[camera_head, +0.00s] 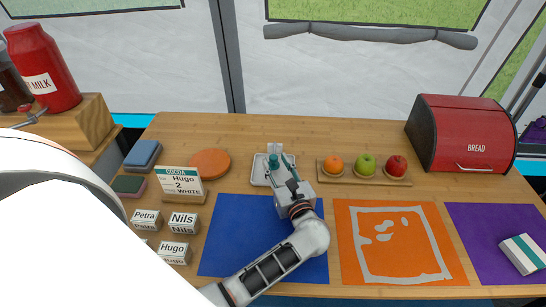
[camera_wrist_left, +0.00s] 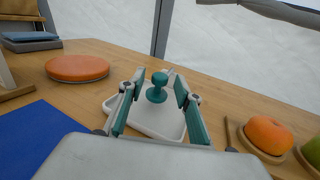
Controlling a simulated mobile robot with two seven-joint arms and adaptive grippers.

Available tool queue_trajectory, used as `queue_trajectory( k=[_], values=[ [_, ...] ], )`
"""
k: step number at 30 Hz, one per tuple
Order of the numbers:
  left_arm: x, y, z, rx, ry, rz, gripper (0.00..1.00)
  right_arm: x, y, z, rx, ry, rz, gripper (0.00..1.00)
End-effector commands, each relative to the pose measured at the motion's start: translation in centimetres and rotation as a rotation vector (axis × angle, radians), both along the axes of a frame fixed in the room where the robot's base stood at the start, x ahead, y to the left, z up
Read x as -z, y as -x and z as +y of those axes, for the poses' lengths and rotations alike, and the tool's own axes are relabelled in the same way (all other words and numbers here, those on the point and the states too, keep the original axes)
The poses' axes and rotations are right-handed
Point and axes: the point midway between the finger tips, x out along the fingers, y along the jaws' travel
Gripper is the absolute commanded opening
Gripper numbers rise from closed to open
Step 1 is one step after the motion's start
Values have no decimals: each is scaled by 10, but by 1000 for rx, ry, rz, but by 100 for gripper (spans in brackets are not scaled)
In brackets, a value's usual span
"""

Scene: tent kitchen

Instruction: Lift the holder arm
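A small teal knob-shaped piece (camera_wrist_left: 157,87), which I take to be the holder arm, stands upright on a white tray (camera_wrist_left: 161,127) on the wooden table. In the head view the teal piece (camera_head: 273,164) shows just beyond my gripper on the tray (camera_head: 258,171). My left gripper (camera_head: 283,170) reaches in low over the near side of the tray. In the left wrist view its two teal-padded fingers (camera_wrist_left: 160,84) are apart, one on each side of the knob, with gaps visible between. Nothing is gripped. My right gripper is not in view.
A round orange board (camera_head: 210,163) and a cocoa sign (camera_head: 180,183) are left of the tray. A fruit board (camera_head: 348,181) stands close on its right, with a red bread box (camera_head: 462,135) farther right. Blue (camera_head: 228,235), orange (camera_head: 352,278) and purple (camera_head: 480,232) mats lie in front.

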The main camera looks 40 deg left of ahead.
Motion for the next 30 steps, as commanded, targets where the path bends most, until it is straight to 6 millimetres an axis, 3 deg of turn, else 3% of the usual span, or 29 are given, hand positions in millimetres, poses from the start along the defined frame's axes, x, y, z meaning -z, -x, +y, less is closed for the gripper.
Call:
queue_trajectory(
  k=[7,17,21,30],
  values=[
    [0,-15,21,0,-1,2,34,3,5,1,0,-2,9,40],
    [1,-17,24,0,-1,2,34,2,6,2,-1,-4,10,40],
    [1,-17,24,0,-1,2,0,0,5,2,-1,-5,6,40],
    [-3,-17,25,0,8,13,0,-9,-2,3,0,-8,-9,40]
  ],
)
